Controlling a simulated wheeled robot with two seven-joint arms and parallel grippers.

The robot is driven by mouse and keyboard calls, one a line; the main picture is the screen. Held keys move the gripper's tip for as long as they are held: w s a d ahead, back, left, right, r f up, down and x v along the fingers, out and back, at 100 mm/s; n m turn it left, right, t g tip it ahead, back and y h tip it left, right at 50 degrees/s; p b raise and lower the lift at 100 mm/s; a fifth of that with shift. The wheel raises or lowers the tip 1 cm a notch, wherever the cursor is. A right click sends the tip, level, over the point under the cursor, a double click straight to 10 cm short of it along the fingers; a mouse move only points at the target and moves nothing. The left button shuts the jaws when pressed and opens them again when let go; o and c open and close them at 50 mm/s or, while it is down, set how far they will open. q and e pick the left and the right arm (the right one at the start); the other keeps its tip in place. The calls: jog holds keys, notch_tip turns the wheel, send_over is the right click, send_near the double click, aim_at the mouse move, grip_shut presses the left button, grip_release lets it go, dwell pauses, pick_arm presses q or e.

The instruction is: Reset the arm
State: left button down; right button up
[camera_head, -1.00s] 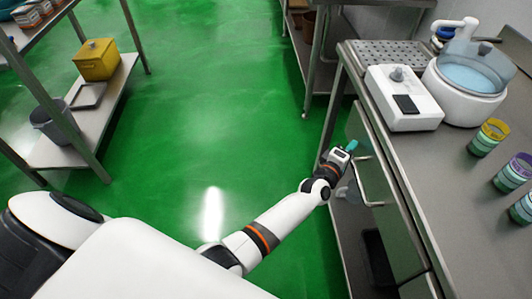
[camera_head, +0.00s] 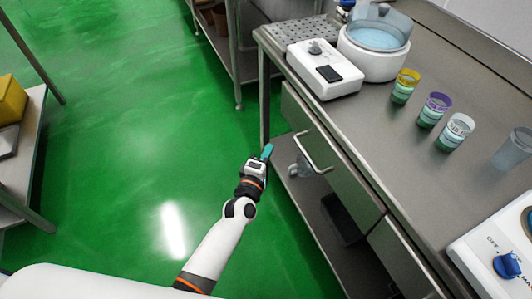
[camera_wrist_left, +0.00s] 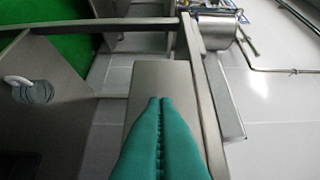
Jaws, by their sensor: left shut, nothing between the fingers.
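My left arm reaches up from the bottom of the head view, white with orange and black bands. My left gripper (camera_head: 267,152) has teal fingers and is beside the counter's front, left of the drawer handle (camera_head: 313,152) and apart from it. In the left wrist view the two teal fingers (camera_wrist_left: 161,103) lie together with nothing between them. My right gripper is in neither view.
The steel counter (camera_head: 385,125) on the right bears a white device (camera_head: 325,72), a round water bath (camera_head: 375,45), several cups (camera_head: 433,109) and a blue-knobbed unit (camera_head: 507,264). A shelf with a yellow box (camera_head: 10,99) stands left. Green floor (camera_head: 130,120) between is clear.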

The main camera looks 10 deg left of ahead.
pick_arm(q)
jog(key=shift+s, duration=0.3)
